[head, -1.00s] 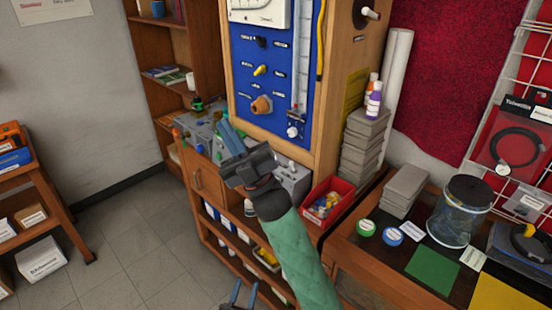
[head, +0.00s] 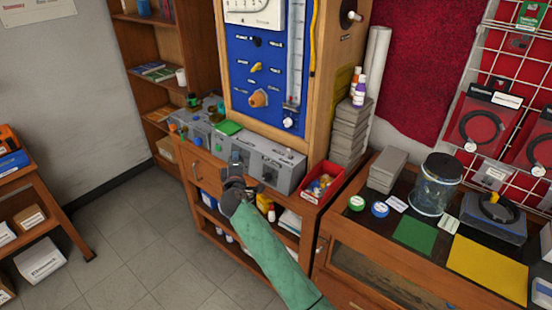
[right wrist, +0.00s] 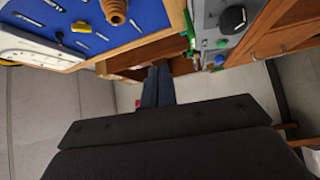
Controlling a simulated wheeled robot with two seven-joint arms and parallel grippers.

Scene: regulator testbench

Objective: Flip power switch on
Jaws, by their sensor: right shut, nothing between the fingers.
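The blue regulator panel (head: 238,72) stands upright in a wooden frame. I cannot read which control is the power switch. A row of grey boxes (head: 284,170) with knobs stands on the bench below the panel. My right gripper (head: 237,159) is shut and empty, in front of these boxes and overlapping them in view; contact cannot be told. In the right wrist view its fingers (right wrist: 157,88) are together, with a grey box (right wrist: 218,28) at upper right. My left gripper is not in view.
A red bin (head: 322,182) of small parts sits right of the grey boxes. A stack of grey blocks (head: 349,130) stands behind it. A side table at right holds a glass jar (head: 434,184). The floor (head: 130,240) at left is clear.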

